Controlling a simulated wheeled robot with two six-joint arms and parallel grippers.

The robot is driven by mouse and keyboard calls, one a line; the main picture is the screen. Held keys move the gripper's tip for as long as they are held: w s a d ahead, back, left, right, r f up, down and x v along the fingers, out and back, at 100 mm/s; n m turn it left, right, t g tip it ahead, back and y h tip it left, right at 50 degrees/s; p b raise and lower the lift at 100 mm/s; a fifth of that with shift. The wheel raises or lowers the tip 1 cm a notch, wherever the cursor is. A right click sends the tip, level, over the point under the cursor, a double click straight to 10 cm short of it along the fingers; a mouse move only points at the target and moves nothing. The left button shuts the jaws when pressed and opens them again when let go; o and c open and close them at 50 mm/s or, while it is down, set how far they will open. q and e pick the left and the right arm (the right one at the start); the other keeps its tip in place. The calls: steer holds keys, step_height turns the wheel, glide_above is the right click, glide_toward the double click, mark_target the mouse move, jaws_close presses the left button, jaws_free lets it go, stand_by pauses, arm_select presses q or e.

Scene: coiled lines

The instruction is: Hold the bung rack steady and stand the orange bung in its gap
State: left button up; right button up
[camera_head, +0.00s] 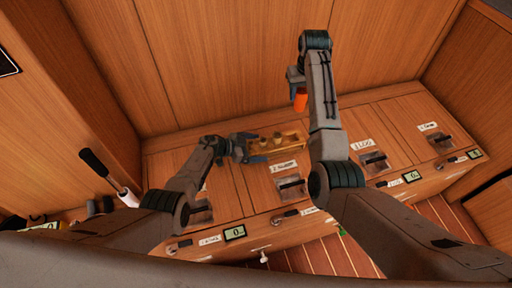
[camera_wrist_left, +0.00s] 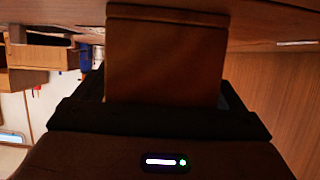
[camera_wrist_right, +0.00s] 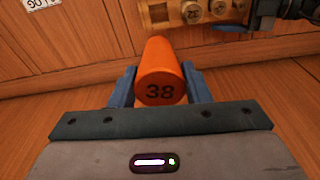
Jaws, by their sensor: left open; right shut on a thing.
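The wooden bung rack (camera_head: 294,141) stands on the counter toward the back wall and holds pale bungs. It also shows at the top of the right wrist view (camera_wrist_right: 159,13), where several seated bungs carry numbers. My left gripper (camera_head: 250,149) is open at the rack's left end; a wooden face (camera_wrist_left: 165,60), likely the rack's end, fills the space before its jaws. My right gripper (camera_wrist_right: 161,88) is shut on the orange bung (camera_wrist_right: 162,72), marked 38, and holds it above the counter. The bung also shows in the head view (camera_head: 300,102).
Labelled hatches with dark handles (camera_head: 374,160) line the counter front, with small displays (camera_head: 234,233) below. A dark-handled lever (camera_head: 95,163) rises at the left. The wood panel wall stands close behind the rack.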

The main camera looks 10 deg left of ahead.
arm_select(q)
steer(key=c, duration=1.2)
arm_select(e)
step_height(320, 180, down, 9)
steer(key=n, duration=0.3)
glide_toward(294, 132)
steer(key=shift+s+a+f+y, duration=0.3)
steer(key=shift+s+f, duration=0.05)
steer(key=shift+s, duration=0.4)
steer(key=shift+f, duration=2.55)
steer(key=o, duration=1.5)
steer(key=shift+o, duration=0.2)
steer(key=shift+s+a, duration=0.1)
